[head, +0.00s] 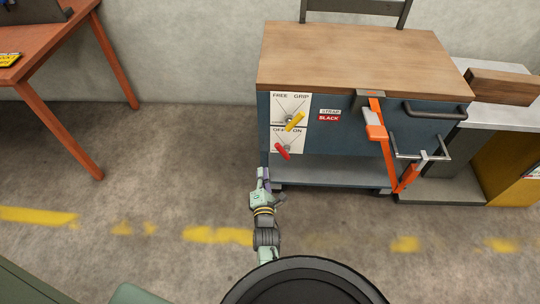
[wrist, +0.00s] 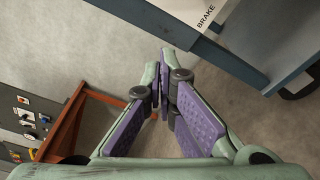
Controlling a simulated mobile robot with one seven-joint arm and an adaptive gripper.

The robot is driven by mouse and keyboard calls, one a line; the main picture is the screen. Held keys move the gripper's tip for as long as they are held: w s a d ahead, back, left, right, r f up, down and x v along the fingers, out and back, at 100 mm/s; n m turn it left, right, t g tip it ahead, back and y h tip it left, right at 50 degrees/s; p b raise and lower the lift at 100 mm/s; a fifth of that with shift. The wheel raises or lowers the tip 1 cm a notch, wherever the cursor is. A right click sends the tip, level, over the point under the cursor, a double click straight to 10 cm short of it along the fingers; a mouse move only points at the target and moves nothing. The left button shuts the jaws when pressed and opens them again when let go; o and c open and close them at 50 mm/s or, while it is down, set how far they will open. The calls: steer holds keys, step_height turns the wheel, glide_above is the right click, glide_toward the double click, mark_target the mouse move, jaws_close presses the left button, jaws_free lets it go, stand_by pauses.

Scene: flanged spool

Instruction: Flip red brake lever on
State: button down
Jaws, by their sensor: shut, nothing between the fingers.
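The red brake lever (head: 282,151) sits on a white plate marked OFF and ON, low on the left of the blue cabinet front (head: 345,143). In the wrist view the lever is out of sight; only the plate's edge with the word BRAKE (wrist: 206,17) shows at the top. My gripper (head: 263,178) is below and left of the lever, near the cabinet's lower left corner, apart from the lever. In the wrist view its purple-padded fingers (wrist: 168,75) are closed at the tips with nothing between them.
A yellow lever (head: 295,121) on a FREE/GRIP plate sits just above the red one. An orange strap (head: 385,150) and a dark handle (head: 435,109) are on the cabinet's right. A red-orange table (head: 50,50) stands at left. Open floor (head: 180,160) lies between.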

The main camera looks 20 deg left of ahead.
steer(key=shift+s+d+f, duration=0.25)
steer(key=shift+d+f, duration=0.15)
steer(key=shift+f, duration=0.2)
steer(key=w+r+p, duration=0.1)
steer(key=w, duration=0.8)
steer(key=shift+w+a+r, duration=0.15)
steer(key=shift+w+a, duration=0.05)
steer(key=shift+a, duration=0.05)
